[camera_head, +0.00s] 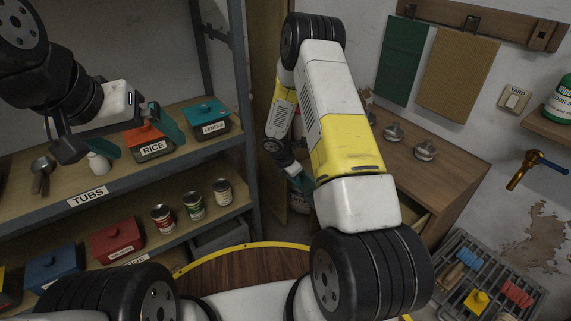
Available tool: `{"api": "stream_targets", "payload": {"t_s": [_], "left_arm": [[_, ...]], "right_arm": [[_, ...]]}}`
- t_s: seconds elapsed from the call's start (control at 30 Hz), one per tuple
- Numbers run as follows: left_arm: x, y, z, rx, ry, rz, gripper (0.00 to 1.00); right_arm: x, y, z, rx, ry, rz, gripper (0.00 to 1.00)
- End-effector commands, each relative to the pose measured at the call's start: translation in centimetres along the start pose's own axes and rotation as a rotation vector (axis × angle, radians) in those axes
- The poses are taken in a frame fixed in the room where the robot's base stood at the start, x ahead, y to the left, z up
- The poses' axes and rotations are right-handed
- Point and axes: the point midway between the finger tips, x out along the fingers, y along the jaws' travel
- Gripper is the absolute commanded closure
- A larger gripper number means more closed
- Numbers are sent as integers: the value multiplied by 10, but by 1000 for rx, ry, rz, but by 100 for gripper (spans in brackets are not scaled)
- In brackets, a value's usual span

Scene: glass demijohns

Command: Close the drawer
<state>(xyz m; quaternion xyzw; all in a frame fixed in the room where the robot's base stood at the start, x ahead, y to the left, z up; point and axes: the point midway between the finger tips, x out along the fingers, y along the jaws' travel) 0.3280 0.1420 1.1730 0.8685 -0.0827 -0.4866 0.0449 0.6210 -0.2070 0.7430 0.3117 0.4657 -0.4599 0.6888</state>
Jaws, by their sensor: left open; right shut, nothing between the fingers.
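A wooden cabinet (450,172) stands at the right, behind my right arm. A pale drawer part (417,222) shows at its front, just right of my arm; it looks pulled out, but most of it is hidden, so I cannot tell how far. My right gripper (303,184) points down left of the cabinet, partly covered by my own arm. My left gripper (148,146) is open and empty at the upper left, in front of the shelf, far from the drawer.
A metal shelf (130,188) at the left holds an orange rice tub (148,140), a teal lentils tub (207,114) and several cans. Metal knobs (425,149) stand on the cabinet top. A rack (485,280) with coloured items is at the lower right.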

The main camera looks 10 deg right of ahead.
Motion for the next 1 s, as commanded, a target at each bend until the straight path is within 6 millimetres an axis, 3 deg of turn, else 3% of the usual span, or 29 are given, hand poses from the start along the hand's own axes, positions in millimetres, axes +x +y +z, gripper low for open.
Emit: {"api": "stream_targets", "payload": {"t_s": [0.17, 0.37, 1.0], "left_arm": [[0, 0, 0, 0, 0, 0, 0], [0, 0, 0, 0, 0, 0, 0], [0, 0, 0, 0, 0, 0, 0]], "right_arm": [[1, 0, 3, 2, 0, 0, 100], [10, -1, 24, 4, -1, -1, 100], [67, -2, 166, 6, -1, -2, 100]]}}
